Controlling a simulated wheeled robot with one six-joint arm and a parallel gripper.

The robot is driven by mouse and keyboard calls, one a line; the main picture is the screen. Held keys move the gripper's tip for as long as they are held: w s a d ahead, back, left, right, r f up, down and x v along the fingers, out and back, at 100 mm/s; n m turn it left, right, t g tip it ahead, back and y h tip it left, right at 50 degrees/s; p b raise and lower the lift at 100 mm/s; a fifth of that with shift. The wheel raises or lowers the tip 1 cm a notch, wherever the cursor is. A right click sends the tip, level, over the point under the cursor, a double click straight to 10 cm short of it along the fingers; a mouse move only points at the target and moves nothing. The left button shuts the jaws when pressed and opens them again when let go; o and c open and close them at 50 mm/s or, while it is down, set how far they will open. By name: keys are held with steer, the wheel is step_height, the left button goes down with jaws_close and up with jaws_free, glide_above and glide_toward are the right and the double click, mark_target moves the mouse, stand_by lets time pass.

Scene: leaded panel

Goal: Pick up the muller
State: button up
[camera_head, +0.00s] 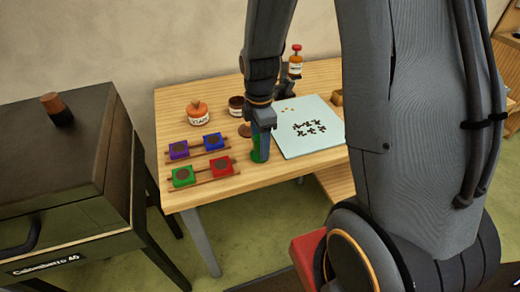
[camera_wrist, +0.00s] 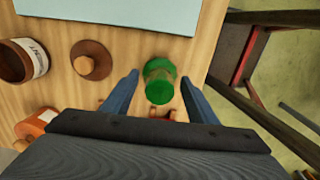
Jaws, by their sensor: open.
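The muller appears to be the green, glassy, rounded piece (camera_head: 260,151) standing on the wooden table near its front edge. In the wrist view the muller (camera_wrist: 160,86) sits between the two fingers, with some space on each side. My gripper (camera_head: 262,138) points down over it with the jaws open. In the wrist view my gripper's (camera_wrist: 158,82) fingertips lie on either side of the muller. In the head view the fingers hide part of its upper portion.
A pale blue sheet (camera_head: 323,147) with dark pieces lies right of the gripper. A brown knobbed lid (camera_wrist: 92,60) and a dark open jar (camera_wrist: 22,60) stand to the left. Coloured blocks on wooden strips (camera_head: 222,168) are at the table's left. A dark cabinet (camera_head: 60,160) stands farther left.

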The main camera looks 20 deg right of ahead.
steer(key=shift+c, duration=0.4)
jaws_close()
step_height(320, 180, up, 10)
steer(key=shift+b, duration=1.05)
